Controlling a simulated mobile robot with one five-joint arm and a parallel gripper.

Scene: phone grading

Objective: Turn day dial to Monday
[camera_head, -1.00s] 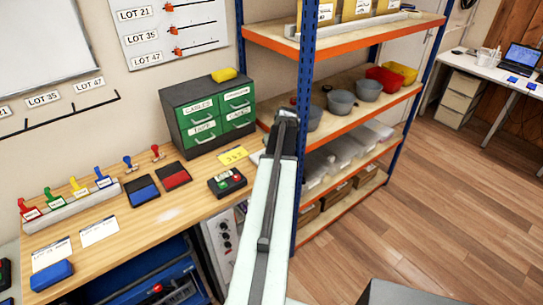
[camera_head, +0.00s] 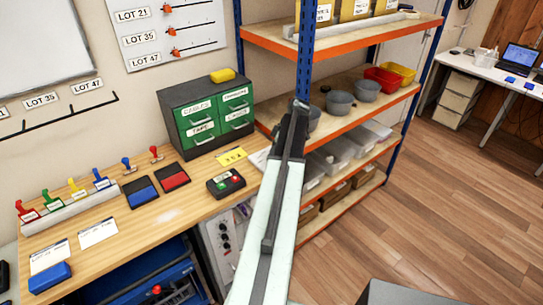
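No dial that I can read as a day dial shows in the head view. A pale panel (camera_head: 236,212) with several small dark round knobs stands below the bench edge; its markings are too small to read, and my arm covers its right part. My gripper (camera_head: 299,106) is at the far end of my raised arm, in front of the blue shelf post. It is seen from behind, and I cannot tell whether its fingers are open or shut. Nothing shows held in it.
The wooden bench (camera_head: 180,212) carries stamps, ink pads, a button box (camera_head: 226,183) and a green drawer cabinet (camera_head: 207,113). The shelf rack (camera_head: 350,127) with bowls and bins stands right of the bench. The wooden floor (camera_head: 440,215) at right is clear.

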